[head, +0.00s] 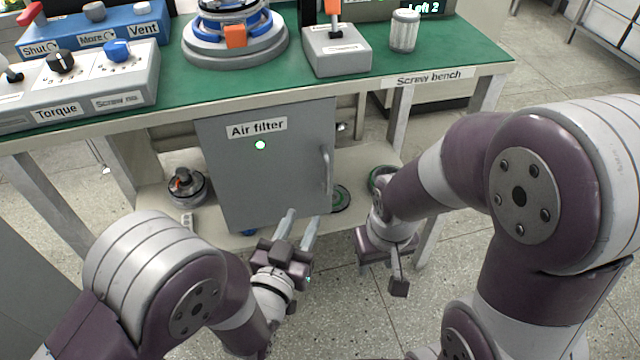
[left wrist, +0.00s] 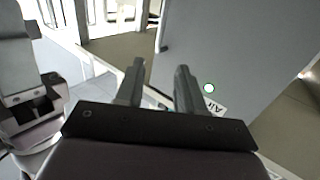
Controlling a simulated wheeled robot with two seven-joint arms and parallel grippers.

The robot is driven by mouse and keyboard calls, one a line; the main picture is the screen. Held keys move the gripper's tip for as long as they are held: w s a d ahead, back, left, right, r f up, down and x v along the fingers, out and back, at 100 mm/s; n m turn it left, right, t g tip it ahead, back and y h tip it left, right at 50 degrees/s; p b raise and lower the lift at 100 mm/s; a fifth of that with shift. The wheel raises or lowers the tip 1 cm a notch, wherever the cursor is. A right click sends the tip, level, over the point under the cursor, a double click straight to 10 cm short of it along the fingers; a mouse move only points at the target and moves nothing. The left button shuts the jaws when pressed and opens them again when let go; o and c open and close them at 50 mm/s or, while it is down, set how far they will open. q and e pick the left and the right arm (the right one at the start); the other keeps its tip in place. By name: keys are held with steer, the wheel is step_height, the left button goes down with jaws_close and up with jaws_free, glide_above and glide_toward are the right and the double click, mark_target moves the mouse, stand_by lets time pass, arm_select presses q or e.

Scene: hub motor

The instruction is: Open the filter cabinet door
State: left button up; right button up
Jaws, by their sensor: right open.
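The filter cabinet (head: 225,170) hangs under the green-topped bench, with a grey front door labelled "Air filter" and a green-ringed white dot. The door looks shut. Its vertical handle (head: 327,170) is near the right edge. My left gripper (head: 303,217) is open and empty, its fingers in front of the door's lower right part, below the handle. Its two separated fingers (left wrist: 159,80) also show in the left wrist view, with the grey door panel (left wrist: 235,60) beyond. Contact with the door cannot be told. My right gripper (head: 382,275) is open, lower and right of the cabinet, away from the handle.
The bench top (head: 355,75) carries a torque control box (head: 80,85), a blue box (head: 110,25), a motor fixture (head: 235,45) and a white ribbed cylinder (head: 404,30). A lower shelf (head: 155,195) holds round parts. Bench legs flank the cabinet. Floor in front is clear.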

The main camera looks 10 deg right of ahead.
mark_target(325, 172)
arm_select(q)
steer(key=b+x, duration=0.3)
steer(key=x, duration=0.9)
steer(key=shift+w, duration=0.25)
jaws_close()
